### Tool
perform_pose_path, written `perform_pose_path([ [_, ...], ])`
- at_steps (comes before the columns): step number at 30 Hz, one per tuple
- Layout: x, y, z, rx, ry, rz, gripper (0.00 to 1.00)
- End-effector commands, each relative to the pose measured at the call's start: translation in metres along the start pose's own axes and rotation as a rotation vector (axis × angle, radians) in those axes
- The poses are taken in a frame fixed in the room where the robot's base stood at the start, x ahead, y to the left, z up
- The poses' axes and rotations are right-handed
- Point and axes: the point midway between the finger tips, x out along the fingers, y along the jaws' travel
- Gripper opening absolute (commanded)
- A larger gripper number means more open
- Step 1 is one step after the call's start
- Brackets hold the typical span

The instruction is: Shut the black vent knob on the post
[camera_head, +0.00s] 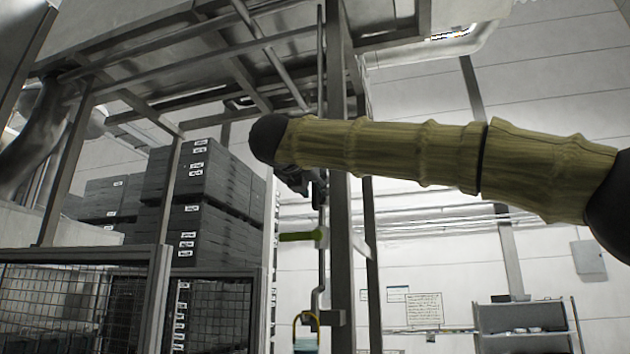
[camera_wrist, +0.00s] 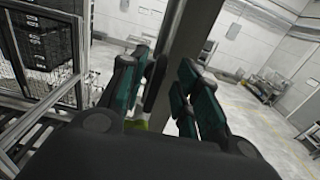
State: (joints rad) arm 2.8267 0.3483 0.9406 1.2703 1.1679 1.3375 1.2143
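The grey post (camera_head: 341,240) stands upright near the middle of the head view; it also shows behind the fingers in the wrist view (camera_wrist: 187,38). My gripper (camera_head: 312,186) is beside the post at the end of my arm, small and dark in the head view. In the wrist view my gripper (camera_wrist: 163,66) has its two teal fingers apart. A black elongated piece, seemingly the vent knob (camera_wrist: 154,84), shows between them, nearer the left finger. I cannot tell whether they touch. In the head view I cannot separate the knob from my dark gripper.
A green lever handle (camera_head: 299,236) sits on a thin pipe below my gripper. A yellow loop (camera_head: 305,322) is lower down. Stacked dark crates (camera_head: 212,205) and a mesh fence (camera_head: 75,300) stand left. A metal shelf (camera_head: 523,318) stands far right. Steel frame beams run overhead.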

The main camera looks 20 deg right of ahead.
Motion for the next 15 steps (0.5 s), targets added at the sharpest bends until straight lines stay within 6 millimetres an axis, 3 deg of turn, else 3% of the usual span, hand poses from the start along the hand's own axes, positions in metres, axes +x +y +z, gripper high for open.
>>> perform_pose_path([
  [6,0.020,0.003,0.001,0.000,0.000,0.002,0.32],
  [15,0.024,0.003,-0.001,0.000,0.000,0.002,0.32],
])
